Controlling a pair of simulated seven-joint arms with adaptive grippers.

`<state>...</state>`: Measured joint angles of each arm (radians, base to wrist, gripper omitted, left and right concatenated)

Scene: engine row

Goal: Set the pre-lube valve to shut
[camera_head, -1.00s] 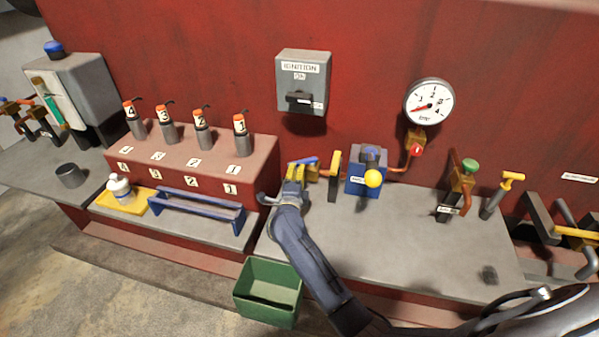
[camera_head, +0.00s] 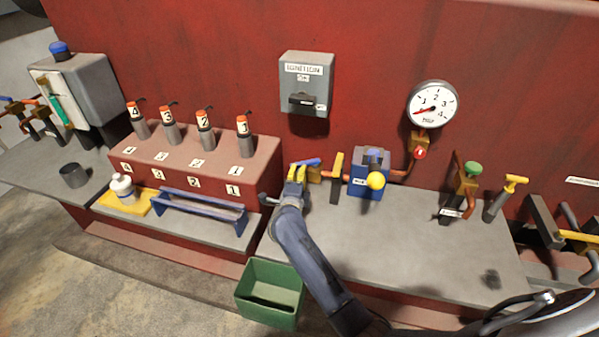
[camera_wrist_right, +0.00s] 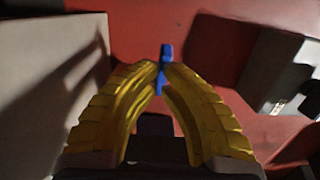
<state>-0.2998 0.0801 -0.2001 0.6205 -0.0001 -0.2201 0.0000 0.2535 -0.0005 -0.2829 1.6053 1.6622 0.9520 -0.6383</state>
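A valve with a blue lever (camera_head: 307,162) and a brass body (camera_head: 315,174) sits on the pipe line left of the blue pump. I cannot read a label on it. My right gripper (camera_head: 297,173) has its yellow fingers at the left end of this lever. In the right wrist view the blue lever (camera_wrist_right: 166,54) stands between the fingertips of the right gripper (camera_wrist_right: 162,72), which have closed together around it. The valve body is mostly hidden there. My left gripper is not in view.
Right of the valve are a dark upright flange with a yellow edge (camera_head: 337,175), the blue pump (camera_head: 368,176) with a yellow ball, and a gauge (camera_head: 432,104). An ignition box (camera_head: 306,84) hangs above. A green bin (camera_head: 270,290) stands below. The grey ledge (camera_head: 400,235) is mostly clear.

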